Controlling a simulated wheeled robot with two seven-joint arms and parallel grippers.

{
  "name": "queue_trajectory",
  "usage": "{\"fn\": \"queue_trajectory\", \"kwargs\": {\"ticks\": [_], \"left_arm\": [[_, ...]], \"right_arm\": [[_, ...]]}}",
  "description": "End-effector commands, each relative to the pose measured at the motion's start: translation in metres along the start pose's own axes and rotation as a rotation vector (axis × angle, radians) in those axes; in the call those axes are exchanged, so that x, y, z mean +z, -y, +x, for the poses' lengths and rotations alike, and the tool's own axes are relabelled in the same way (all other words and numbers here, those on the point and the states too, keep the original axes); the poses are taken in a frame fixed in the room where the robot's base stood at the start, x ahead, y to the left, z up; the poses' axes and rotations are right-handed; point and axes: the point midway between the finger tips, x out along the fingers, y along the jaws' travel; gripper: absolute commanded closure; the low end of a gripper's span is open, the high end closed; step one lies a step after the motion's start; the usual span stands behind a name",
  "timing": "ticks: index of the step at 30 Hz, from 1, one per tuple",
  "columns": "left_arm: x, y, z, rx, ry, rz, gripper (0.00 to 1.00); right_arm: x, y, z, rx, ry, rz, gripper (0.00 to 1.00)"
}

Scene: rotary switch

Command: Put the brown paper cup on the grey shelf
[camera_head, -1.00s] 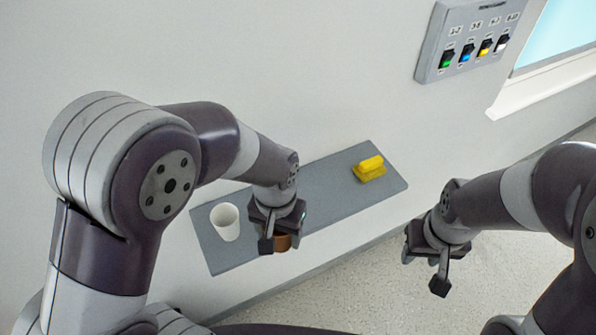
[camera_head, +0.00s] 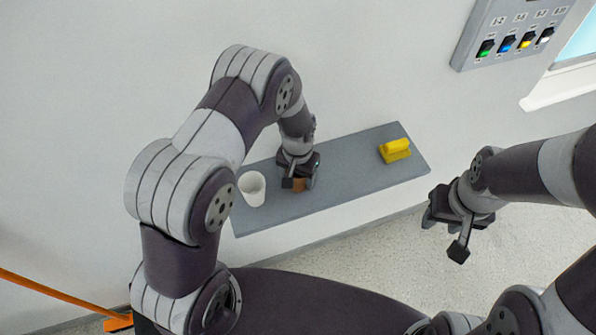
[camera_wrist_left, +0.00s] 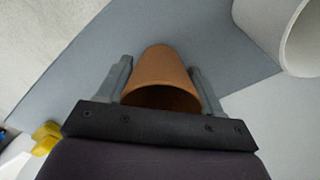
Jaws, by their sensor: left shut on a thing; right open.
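The brown paper cup (camera_head: 299,185) is mostly hidden under my left gripper (camera_head: 298,181) in the head view. In the left wrist view the cup (camera_wrist_left: 162,75) sits between the two fingers of my left gripper (camera_wrist_left: 160,80), which is shut on it. The grey shelf (camera_head: 345,170) is fixed along the wall, and the cup is over its middle part. I cannot tell whether the cup's base touches the shelf. My right gripper (camera_head: 449,220) is open and empty, to the right of the shelf over the floor.
A white cup (camera_head: 252,188) stands on the shelf's left part; it also shows in the left wrist view (camera_wrist_left: 300,38). A yellow object (camera_head: 395,150) sits on the right end. A switch panel (camera_head: 512,30) is on the wall. Shelf room is clear between gripper and yellow object.

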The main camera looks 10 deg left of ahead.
Motion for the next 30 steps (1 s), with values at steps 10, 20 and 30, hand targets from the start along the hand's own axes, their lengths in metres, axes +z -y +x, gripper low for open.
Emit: {"fn": "queue_trajectory", "kwargs": {"ticks": [10, 20, 30], "left_arm": [[0.0, 0.0, 0.003, 0.0, -0.001, 0.0, 0.22], [0.0, 0.0, 0.001, 0.0, -0.001, 0.0, 0.09], [-0.001, 0.0, -0.053, 0.0, -0.006, 0.0, 0.09]], "right_arm": [[0.001, 0.0, 0.003, 0.0, 0.001, 0.0, 0.57], [0.0, 0.0, 0.002, 0.0, 0.0, 0.0, 0.57], [0.003, 0.0, 0.024, 0.0, 0.001, 0.0, 0.57]]}}
